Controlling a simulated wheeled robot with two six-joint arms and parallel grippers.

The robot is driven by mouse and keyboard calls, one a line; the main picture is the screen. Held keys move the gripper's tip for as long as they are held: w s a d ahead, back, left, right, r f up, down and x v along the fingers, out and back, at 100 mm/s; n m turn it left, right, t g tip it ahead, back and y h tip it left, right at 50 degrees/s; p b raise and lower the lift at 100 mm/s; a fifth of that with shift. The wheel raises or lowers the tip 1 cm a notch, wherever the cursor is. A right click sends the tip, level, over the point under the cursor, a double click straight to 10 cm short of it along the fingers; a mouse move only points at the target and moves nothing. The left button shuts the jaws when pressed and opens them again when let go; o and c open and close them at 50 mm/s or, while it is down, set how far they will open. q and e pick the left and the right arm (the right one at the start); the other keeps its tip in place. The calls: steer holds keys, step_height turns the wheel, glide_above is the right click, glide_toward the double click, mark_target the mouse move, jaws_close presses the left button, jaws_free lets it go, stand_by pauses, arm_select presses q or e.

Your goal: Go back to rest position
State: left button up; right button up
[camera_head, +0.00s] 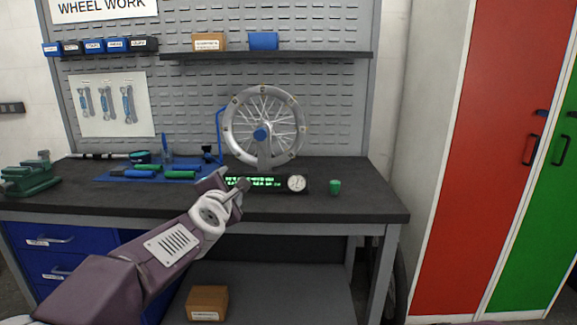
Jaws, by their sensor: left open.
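My left arm comes in from the lower left, and its gripper (236,190) is held in front of the workbench's front edge, just left of the digital readout. The gripper is open and I see nothing in it. My right arm and gripper are not in view. The workbench (330,212) has a dark top. A spoked wheel (236,137) stands upright in a stand at the back of it.
On the bench are a lit readout with a dial (297,183), a small green cup (335,187), a blue mat (118,177) with tools, and a green vise (30,180). A cardboard box (207,302) sits below. Red (485,170) and green lockers stand right.

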arm_select(q)
steer(key=s+a+f+m+g+h, duration=0.1)
steer(key=s+f+m+g, duration=0.45)
steer(key=f, duration=0.75)
steer(key=s+f+m+g, duration=0.3)
steer(key=s+f+m, duration=0.3)
steer(key=s+f, duration=0.55)
steer(key=s+a+f+m+g, duration=0.1)
steer(key=s+f+m+g, duration=0.2)
steer(key=s+f+m, duration=0.4)
steer(key=s+a+f+m+g, duration=0.1)
steer(key=s+f+m+g, duration=0.35)
steer(key=s, duration=0.45)
step_height(320, 180, up, 28)
steer(key=p, duration=2.8)
steer(key=shift+w+t+y, duration=0.15)
steer(key=shift+t+y, duration=0.15)
steer(key=shift+t, duration=0.1)
